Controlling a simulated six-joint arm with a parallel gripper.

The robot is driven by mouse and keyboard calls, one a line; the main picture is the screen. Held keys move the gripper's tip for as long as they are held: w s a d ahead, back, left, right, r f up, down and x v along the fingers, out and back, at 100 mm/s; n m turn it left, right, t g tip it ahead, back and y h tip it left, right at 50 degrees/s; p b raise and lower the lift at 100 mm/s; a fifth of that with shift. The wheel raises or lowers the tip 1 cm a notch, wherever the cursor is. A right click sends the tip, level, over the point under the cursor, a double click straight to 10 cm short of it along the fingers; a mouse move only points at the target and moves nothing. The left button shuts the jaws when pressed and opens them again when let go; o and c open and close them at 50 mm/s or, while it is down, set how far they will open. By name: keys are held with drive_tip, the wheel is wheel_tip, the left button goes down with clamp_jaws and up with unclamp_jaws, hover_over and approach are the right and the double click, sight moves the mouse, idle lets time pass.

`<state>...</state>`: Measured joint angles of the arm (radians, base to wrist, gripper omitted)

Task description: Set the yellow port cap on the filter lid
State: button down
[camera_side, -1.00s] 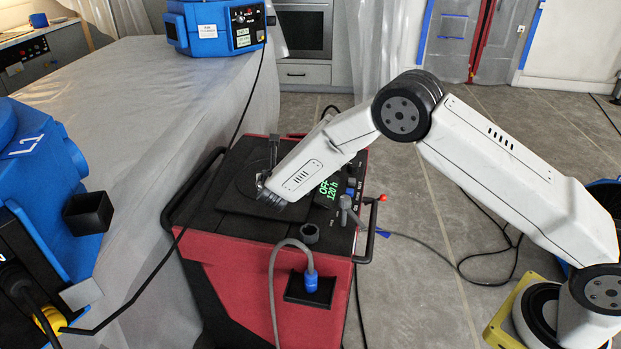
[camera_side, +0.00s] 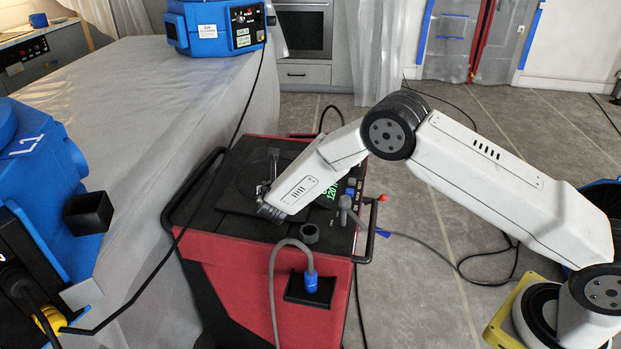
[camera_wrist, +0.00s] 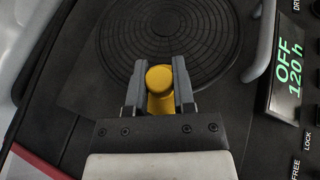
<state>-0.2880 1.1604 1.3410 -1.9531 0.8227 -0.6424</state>
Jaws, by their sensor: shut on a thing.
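The yellow port cap (camera_wrist: 160,78) is between the two grey fingers of my gripper (camera_wrist: 159,70) in the wrist view. My gripper is shut on it, and its round top shows near the fingertips. The filter lid appears to be the dark round ribbed disc (camera_wrist: 163,28) on top of the red and black machine. In the wrist view the cap appears over the disc's near edge; I cannot tell whether it touches. In the side view my gripper (camera_side: 264,189) is low over the machine's top, and the cap is not discernible there.
The red machine (camera_side: 265,268) has a green display (camera_wrist: 287,75), knobs and a short black round socket (camera_side: 309,233) near its front. A grey hose (camera_side: 279,258) arches at the front. A black handle (camera_side: 198,180) runs along its left side. A blue machine (camera_side: 45,185) stands at left.

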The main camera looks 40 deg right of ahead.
drive_tip(key=shift+c, duration=2.2)
unclamp_jaws()
drive_tip(key=shift+r, duration=0.15)
drive_tip(key=shift+s+a+r, duration=0.1)
drive_tip(key=shift+s+a, duration=0.05)
drive_tip(key=shift+s, duration=0.05)
drive_tip(key=v, duration=1.1)
drive_tip(key=shift+s, duration=0.25)
